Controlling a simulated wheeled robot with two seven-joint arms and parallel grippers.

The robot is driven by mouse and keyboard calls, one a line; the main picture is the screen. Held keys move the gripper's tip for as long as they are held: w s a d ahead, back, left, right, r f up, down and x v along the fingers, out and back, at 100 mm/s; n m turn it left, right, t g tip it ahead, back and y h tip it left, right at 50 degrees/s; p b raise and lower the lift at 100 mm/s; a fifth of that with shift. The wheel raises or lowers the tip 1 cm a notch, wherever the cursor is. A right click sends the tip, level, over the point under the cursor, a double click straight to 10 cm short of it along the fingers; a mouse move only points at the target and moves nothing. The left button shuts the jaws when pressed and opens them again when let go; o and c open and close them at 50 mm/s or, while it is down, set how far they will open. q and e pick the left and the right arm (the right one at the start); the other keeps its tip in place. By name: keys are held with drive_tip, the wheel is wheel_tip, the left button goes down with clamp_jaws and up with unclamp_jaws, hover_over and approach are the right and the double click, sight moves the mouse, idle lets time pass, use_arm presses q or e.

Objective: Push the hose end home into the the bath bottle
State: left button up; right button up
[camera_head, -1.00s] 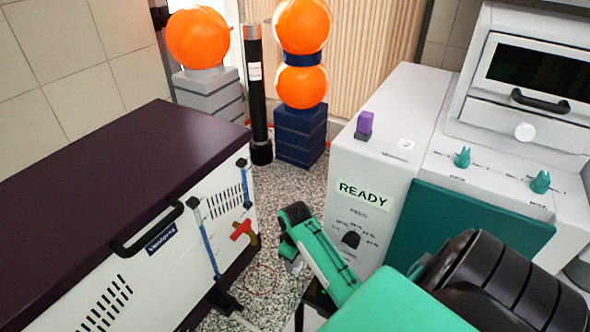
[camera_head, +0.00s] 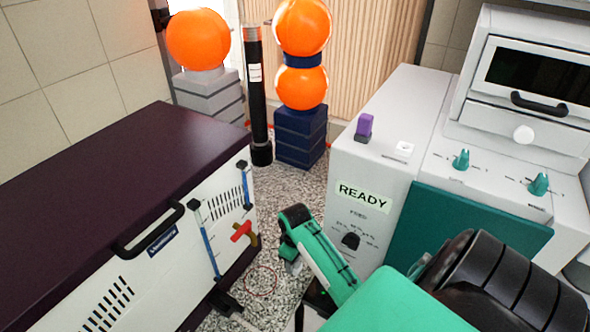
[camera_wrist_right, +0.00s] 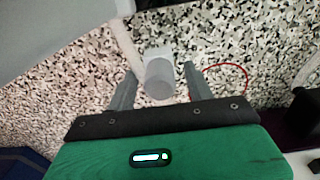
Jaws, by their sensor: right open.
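My right gripper (camera_head: 291,266) points down over the speckled floor between the two machines. In the right wrist view its two grey fingers (camera_wrist_right: 160,82) stand apart. A pale grey cylinder (camera_wrist_right: 160,78) shows between them, with gaps to the fingers. I cannot tell whether it is the hose end or part of the bath bottle. A pale strip runs from the top edge towards the left finger. No hose or bottle can be made out for sure in the head view. My left gripper is not in view.
A dark-topped cabinet (camera_head: 110,175) with a red tap (camera_head: 242,232) stands left. A white machine marked READY (camera_head: 362,197) stands right. A thin red loop (camera_wrist_right: 232,68) lies on the floor. Orange spheres on blocks and a black column (camera_head: 258,105) stand behind.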

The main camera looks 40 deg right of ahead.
drive_tip(key=shift+c, duration=0.2)
idle(0.4)
clamp_jaws()
drive_tip(key=shift+r, duration=3)
drive_tip(key=shift+r, duration=0.1)
drive_tip(key=shift+r, duration=1.4)
drive_tip(key=shift+a, duration=0.1)
